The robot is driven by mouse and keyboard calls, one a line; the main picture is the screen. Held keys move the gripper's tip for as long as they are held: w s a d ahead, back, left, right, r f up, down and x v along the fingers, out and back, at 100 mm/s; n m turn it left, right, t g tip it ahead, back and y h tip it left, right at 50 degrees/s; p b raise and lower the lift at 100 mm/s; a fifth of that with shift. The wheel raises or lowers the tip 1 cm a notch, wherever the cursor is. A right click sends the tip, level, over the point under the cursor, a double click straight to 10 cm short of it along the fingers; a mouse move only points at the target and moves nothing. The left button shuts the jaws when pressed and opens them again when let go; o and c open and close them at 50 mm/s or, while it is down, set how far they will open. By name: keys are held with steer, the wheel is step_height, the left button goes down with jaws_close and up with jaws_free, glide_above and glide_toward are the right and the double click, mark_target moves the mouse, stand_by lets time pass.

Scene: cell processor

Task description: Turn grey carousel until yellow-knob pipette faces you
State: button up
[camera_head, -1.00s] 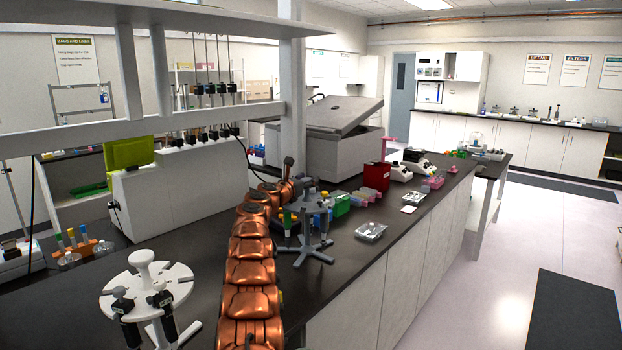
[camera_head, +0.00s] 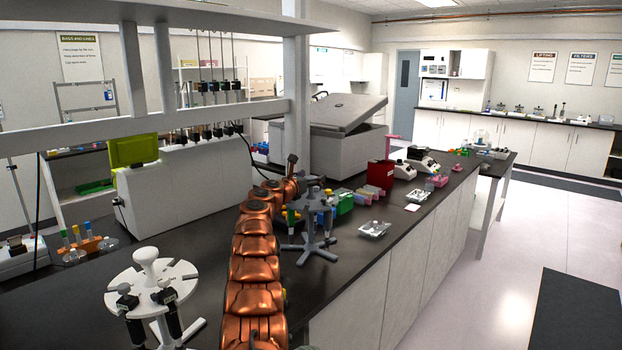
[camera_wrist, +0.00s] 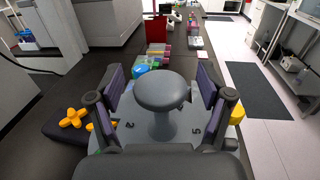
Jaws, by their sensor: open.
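The grey carousel (camera_head: 311,243) stands on the dark bench just right of my copper arm in the head view. Pipettes with green and blue parts hang around it. In the wrist view, its round grey top knob (camera_wrist: 163,92) is between the two fingers of my gripper (camera_wrist: 160,78). The fingers are open, with a gap visible on each side of the knob. The grey plate (camera_wrist: 199,142) below shows the numbers 2 and 5. A yellow part (camera_wrist: 237,114) shows at its right edge, partly behind the right finger. I cannot tell whether it is the pipette's knob.
A white carousel (camera_head: 178,278) with dark pipettes stands at the front left. Beyond the grey carousel are a green rack (camera_head: 344,203), a red box (camera_head: 380,176) and a small tray (camera_head: 374,230). A yellow cross-shaped part (camera_wrist: 74,118) lies left of my gripper.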

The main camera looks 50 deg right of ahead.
mark_target(305, 201)
steer(key=shift+a, duration=0.1)
steer(key=shift+a+r, duration=0.15)
steer(key=shift+a, duration=0.35)
steer(key=shift+a+f, duration=0.25)
steer(key=shift+a, duration=0.85)
steer(key=shift+s+a+r, duration=0.1)
steer(key=shift+a+r, duration=0.05)
steer(key=shift+a, duration=1.95)
steer(key=shift+s+a, duration=0.15)
steer(key=shift+a, duration=2)
